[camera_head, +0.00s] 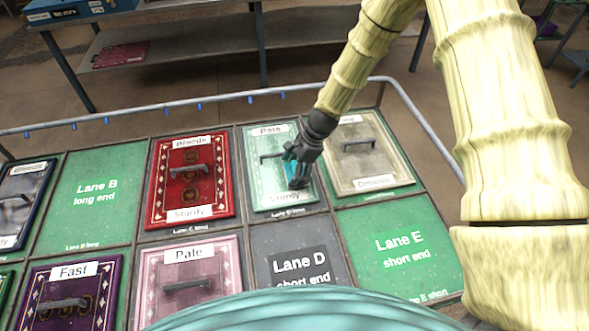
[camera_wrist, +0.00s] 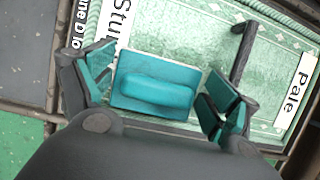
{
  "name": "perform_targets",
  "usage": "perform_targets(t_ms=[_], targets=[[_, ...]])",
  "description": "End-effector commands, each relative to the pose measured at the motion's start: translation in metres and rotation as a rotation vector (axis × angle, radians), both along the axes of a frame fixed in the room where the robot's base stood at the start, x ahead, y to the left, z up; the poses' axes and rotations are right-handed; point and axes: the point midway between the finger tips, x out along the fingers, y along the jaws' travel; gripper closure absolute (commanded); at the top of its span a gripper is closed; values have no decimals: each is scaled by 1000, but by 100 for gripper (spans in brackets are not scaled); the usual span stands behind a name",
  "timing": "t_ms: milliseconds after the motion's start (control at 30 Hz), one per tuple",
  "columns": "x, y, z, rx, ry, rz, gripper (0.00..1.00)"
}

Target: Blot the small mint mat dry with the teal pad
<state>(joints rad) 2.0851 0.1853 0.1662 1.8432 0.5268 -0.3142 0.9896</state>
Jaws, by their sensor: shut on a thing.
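The small mint mat (camera_head: 260,182) lies in the upper middle of the head view, with a "Pale" label at its far end and a "Sturdy" label at its near end. A dark bar handle (camera_head: 271,155) stands on it. My gripper (camera_head: 296,170) is over the mat's right side. In the wrist view the teal pad (camera_wrist: 137,99), a flat block with a rounded grip on top, sits between the fingers, and my gripper is shut on it. The mint mat (camera_wrist: 274,73) shows beneath and beyond the pad. I cannot tell whether the pad touches the mat.
A red mat (camera_head: 160,182) lies to the left and a beige mat (camera_head: 365,172) to the right, both with handles. Purple (camera_head: 105,290) and pink (camera_head: 215,270) mats lie nearer. Green Lane E (camera_head: 400,275) is empty. A grey rail (camera_head: 160,113) borders the far side.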

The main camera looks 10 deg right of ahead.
Motion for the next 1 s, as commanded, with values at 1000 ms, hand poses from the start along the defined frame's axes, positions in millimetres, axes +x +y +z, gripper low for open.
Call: perform_targets(t_ms=[1000], targets=[[0, 0, -11, 0, -1, -1, 43]])
